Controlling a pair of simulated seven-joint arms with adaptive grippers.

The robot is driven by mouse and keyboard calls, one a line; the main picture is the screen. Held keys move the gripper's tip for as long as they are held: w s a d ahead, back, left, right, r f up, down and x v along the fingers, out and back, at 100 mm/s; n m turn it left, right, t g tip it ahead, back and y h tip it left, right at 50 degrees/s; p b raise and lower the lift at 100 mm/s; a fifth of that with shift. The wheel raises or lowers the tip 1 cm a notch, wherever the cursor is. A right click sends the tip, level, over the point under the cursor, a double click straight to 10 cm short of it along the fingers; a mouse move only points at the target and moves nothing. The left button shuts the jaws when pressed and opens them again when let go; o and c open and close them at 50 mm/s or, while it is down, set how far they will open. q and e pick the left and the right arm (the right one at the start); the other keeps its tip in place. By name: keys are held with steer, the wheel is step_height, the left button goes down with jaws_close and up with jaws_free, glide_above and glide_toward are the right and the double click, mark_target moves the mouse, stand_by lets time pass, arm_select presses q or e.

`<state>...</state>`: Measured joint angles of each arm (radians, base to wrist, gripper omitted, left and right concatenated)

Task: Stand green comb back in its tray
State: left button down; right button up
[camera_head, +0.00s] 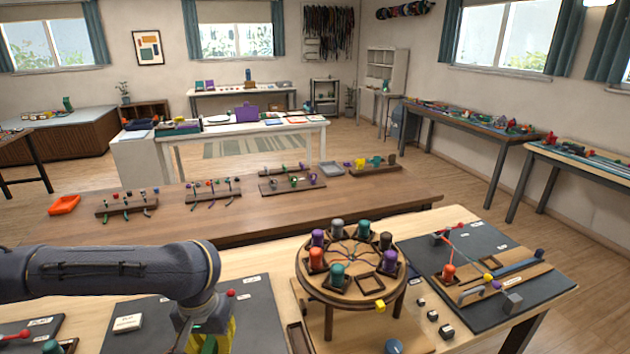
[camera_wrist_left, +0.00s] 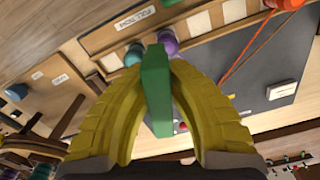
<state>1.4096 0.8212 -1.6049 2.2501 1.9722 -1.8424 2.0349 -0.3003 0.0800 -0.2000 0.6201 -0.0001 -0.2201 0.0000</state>
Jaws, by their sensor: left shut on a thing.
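My left gripper (camera_head: 208,338) has yellow fingers and is at the bottom of the head view, left of the round braiding stand (camera_head: 352,297). In the left wrist view its fingers (camera_wrist_left: 156,78) are shut on the green comb (camera_wrist_left: 156,95), which shows as a flat green bar between them. In the head view only a bit of green shows by the fingers. A narrow, dark-edged wooden tray (camera_head: 298,338) lies on the bench right of the gripper; I cannot tell whether it is the comb's tray. My right gripper is not in view.
Several coloured bobbins stand around the braiding stand's top. A dark mat (camera_head: 490,265) with cords lies to its right; another dark mat (camera_head: 255,310) lies near my arm. In the left wrist view, a purple bobbin (camera_wrist_left: 167,42) and a teal bobbin (camera_wrist_left: 133,56) show beyond the comb.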

arm_select(q)
steer(key=shift+w+r, duration=0.5)
steer(key=shift+r, duration=0.3)
steer(key=shift+w+r, duration=0.1)
steer(key=shift+w, duration=0.1)
steer(key=w+a+r+n, duration=0.4)
steer(key=w+a+r, duration=0.1)
steer(key=w+a, duration=0.5)
steer(key=shift+m, duration=0.3)
steer(key=f, duration=1.3)
steer(key=w+f, duration=0.1)
steer(key=f, duration=0.5)
steer(key=shift+d+f, duration=0.25)
steer(key=shift+f, duration=0.05)
steer(key=shift+f, duration=0.15)
steer(key=c, duration=1.5)
jaws_free()
steer(key=shift+o, duration=0.2)
